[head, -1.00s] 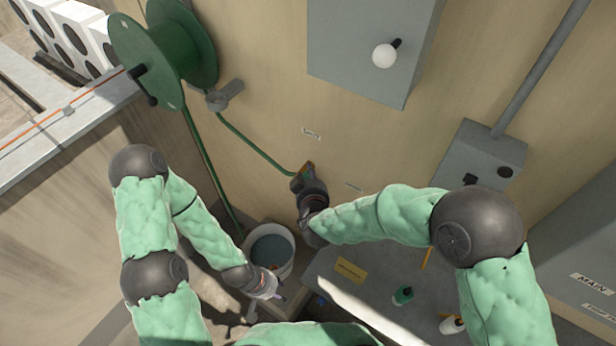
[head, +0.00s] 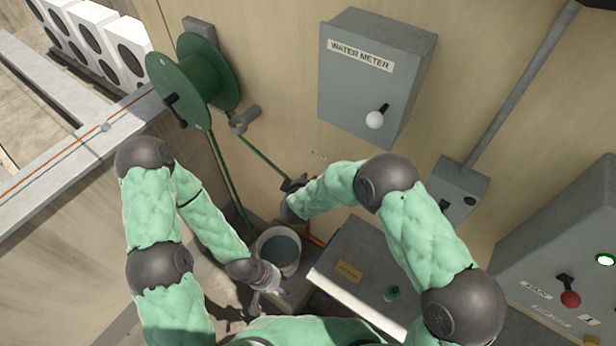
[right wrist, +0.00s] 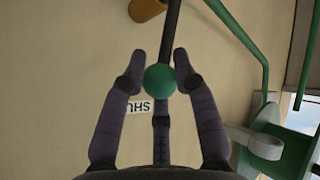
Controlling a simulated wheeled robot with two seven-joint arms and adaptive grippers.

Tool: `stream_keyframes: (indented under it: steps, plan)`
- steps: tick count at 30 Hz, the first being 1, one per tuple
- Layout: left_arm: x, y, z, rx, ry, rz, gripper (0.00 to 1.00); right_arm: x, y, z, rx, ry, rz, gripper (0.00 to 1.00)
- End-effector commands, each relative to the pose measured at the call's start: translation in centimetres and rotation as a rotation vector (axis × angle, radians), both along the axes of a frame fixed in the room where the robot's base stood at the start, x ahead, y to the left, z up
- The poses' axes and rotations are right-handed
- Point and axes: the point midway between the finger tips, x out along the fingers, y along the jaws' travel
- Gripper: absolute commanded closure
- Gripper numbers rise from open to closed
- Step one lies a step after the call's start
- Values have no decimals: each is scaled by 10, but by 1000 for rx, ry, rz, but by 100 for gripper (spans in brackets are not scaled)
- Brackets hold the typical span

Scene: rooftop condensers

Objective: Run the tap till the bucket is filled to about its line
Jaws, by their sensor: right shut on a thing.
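The pale bucket (head: 265,250) stands on the floor at the foot of the wall, with grey-blue liquid inside; I cannot make out its line. My left gripper (head: 266,300) is beside the bucket's near side, its fingers apart, seemingly empty. My right gripper (head: 291,187) is at the wall above the bucket, mostly hidden by its own wrist in the head view. In the right wrist view, its fingers (right wrist: 158,75) are closed around a green ball knob (right wrist: 160,79) on a dark lever (right wrist: 171,30).
A green hose reel (head: 190,80) hangs on the wall at left, its hose (head: 262,157) running toward the right gripper. A grey water meter box (head: 365,85) is above.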

Motion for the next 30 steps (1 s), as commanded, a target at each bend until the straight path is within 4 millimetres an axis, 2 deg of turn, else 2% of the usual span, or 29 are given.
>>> stream_keyframes:
  steps: [1,3,12,30]
  plan:
    - [0,0,12,0,0,0,60,1,2,5,-15,12,0,100]
    - [0,0,19,0,0,0,60,2,4,4,-36,26,1,100]
    - [0,0,39,0,0,0,60,6,10,3,-97,64,1,100]
    - [0,0,43,0,0,0,60,8,11,1,-116,75,2,100]
